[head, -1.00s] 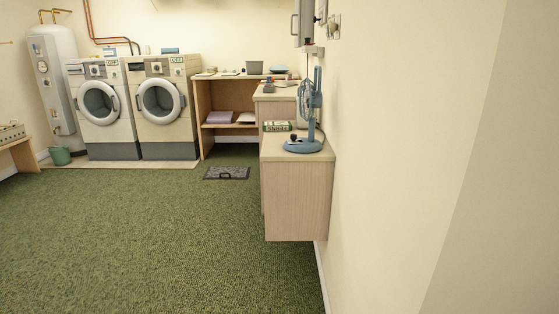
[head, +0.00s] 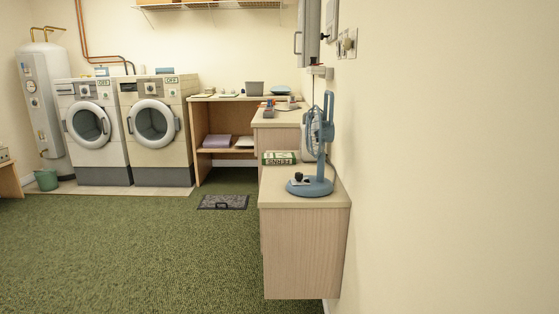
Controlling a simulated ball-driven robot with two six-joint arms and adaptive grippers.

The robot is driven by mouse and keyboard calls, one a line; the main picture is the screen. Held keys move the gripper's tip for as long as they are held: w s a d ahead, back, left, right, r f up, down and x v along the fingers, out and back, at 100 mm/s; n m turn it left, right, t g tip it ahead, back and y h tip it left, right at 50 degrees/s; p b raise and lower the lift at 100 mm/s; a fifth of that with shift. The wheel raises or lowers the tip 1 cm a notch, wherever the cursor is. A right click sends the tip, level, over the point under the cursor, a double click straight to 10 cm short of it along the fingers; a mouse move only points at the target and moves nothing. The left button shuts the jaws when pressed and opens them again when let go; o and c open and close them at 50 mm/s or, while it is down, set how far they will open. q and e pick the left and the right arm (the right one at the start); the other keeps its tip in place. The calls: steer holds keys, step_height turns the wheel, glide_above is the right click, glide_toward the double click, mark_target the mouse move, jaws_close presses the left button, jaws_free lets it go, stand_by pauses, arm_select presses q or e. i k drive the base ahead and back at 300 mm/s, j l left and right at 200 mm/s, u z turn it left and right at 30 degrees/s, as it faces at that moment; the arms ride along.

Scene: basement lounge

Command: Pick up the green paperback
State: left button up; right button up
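The green paperback (head: 280,158) lies on the cabinet top (head: 270,182) at right of centre, towards the cabinet's far end, with its lettered spine facing me. It looks green with a pale band. A blue desk fan (head: 318,150) stands on the same top, nearer to me and to the right of the book. Neither of my grippers shows in the head view.
The wall (head: 450,160) runs close along the right. The green carpet (head: 130,250) is clear to the left of the cabinet. A grey mat (head: 223,202) lies beyond. Two washers (head: 152,121), a wooden shelf unit (head: 205,150) and a water heater (head: 42,95) line the back.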

mark_target(271, 158)
steer(key=i+j, duration=0.2)
steer(key=j, duration=0.15)
steer(key=i+j, duration=0.15)
steer(key=j, duration=0.25)
steer(key=i+j, duration=0.2)
steer(key=j, duration=0.15)
